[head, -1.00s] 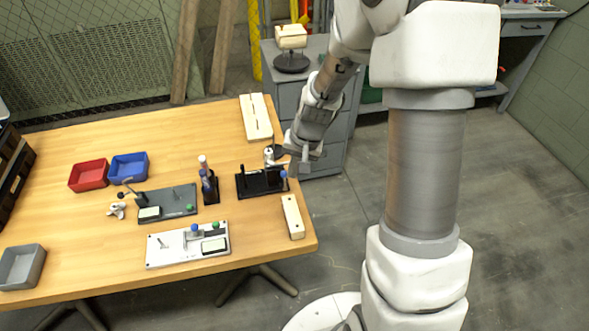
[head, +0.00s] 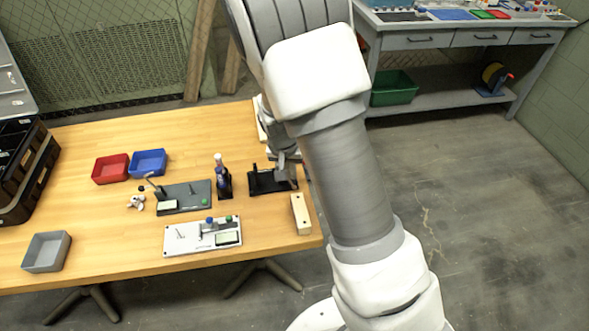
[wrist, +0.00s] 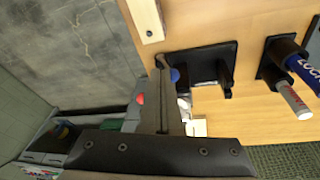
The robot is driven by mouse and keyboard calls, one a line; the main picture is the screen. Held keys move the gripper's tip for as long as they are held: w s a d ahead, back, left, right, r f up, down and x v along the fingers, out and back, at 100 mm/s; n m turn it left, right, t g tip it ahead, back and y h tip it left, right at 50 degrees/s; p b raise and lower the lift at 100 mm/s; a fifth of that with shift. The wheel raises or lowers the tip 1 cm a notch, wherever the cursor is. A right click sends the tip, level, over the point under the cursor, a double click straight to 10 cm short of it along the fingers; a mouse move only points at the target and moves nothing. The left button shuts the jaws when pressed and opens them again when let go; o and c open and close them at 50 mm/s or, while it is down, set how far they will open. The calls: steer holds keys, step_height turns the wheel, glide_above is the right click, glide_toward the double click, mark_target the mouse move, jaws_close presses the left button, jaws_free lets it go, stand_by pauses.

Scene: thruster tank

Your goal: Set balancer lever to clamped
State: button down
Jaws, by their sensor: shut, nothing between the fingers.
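The black stand (head: 262,187), which looks like the balancer, sits near the right end of the wooden table. It also shows in the wrist view (wrist: 204,52), with a dark upright on its base. A blue knob (wrist: 174,75), possibly the end of the lever, shows at its edge beside my fingers. My gripper (wrist: 162,66) is shut and empty, right by the blue knob; I cannot tell whether they touch. In the head view my gripper (head: 286,172) is at the stand's right side, partly hidden by my arm. The lever's position is hidden.
A pale wooden block (head: 301,214) lies just in front of the stand. A bottle holder (head: 223,185) stands to its left. A grey fixture (head: 190,195) and a white panel (head: 190,237) lie further left. Red (head: 110,168) and blue (head: 148,163) bins stand behind.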

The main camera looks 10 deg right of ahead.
steer(key=shift+a, duration=0.15)
steer(key=shift+a+f+n+h, duration=0.1)
steer(key=shift+a+f+h, duration=0.15)
steer(key=shift+a+h, duration=0.5)
steer(key=shift+a+f+n+h, duration=0.1)
steer(key=shift+a+f+h, duration=0.25)
steer(key=shift+h, duration=0.7)
steer(key=shift+a+f+n+h, duration=0.1)
steer(key=shift+a+f+h, duration=0.1)
steer(key=shift+a+h, duration=0.6)
steer(key=shift+a+f+h+b, duration=0.6)
steer(key=shift+f+h, duration=0.05)
steer(key=shift+h, duration=0.45)
steer(key=shift+r, duration=0.25)
steer(key=shift+d, duration=0.15)
